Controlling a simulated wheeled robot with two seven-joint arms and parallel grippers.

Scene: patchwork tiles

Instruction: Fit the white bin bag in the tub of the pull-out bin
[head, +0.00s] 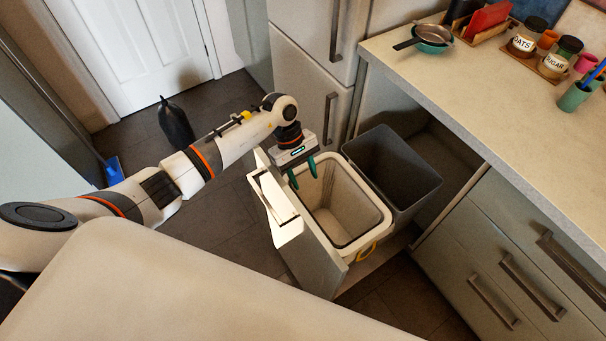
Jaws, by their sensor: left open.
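The pull-out bin stands open, with a pale tub (347,238) nearest its front panel (318,262). A white lining with a folded rim (376,238) lies around the tub's mouth; it looks like the white bin bag. A yellow loop (367,253) hangs at the tub's near right corner. The tub's inside looks empty. My left gripper (303,174) is open, its green fingertips pointing down over the tub's left rim. I cannot tell whether they touch the rim. My right gripper is out of view.
A dark grey tub (418,196) stands empty behind the pale one. A white piece (285,228) hangs on the front panel. The counter (480,85) with jars and a pan is at the right. A tied black bag (175,125) and blue dustpan (114,172) are on the floor.

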